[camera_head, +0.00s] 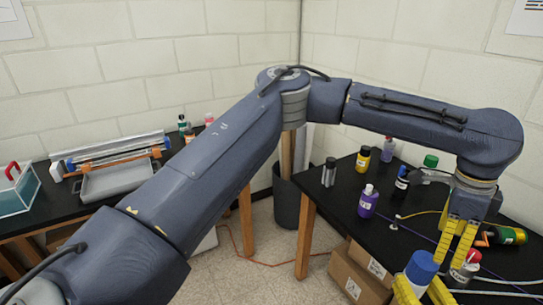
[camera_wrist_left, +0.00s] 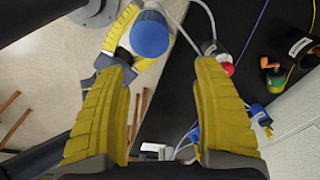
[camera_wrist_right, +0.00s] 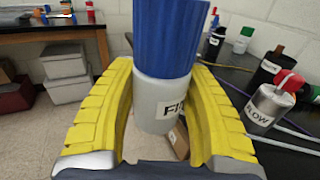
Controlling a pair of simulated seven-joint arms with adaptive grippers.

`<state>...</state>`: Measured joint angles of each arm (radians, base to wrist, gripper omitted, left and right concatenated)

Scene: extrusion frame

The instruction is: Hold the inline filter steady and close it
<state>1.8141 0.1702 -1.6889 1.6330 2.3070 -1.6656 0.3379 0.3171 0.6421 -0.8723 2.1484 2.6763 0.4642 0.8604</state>
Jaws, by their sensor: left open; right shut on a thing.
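The inline filter has a blue top (camera_wrist_right: 168,35) and a white body (camera_wrist_right: 158,105) with a partly hidden label. It stands upright in my right gripper (camera_wrist_right: 160,110), whose yellow fingers are closed around the white body. In the head view the blue top (camera_head: 421,268) shows at the lower right. My left gripper (camera_head: 453,250) is open and empty, pointing down near the filter. In the left wrist view the blue top (camera_wrist_left: 150,36) lies beyond and between the open left fingertips (camera_wrist_left: 165,65), apart from them. Whether the top is fully seated on the body I cannot tell.
A metal cylinder labelled FLOW (camera_wrist_right: 266,108) with a red fitting stands close beside the filter. Tubes and cables run over the black bench. A purple bottle (camera_head: 368,202) and several other bottles stand farther back. Cardboard boxes (camera_head: 358,275) lie on the floor.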

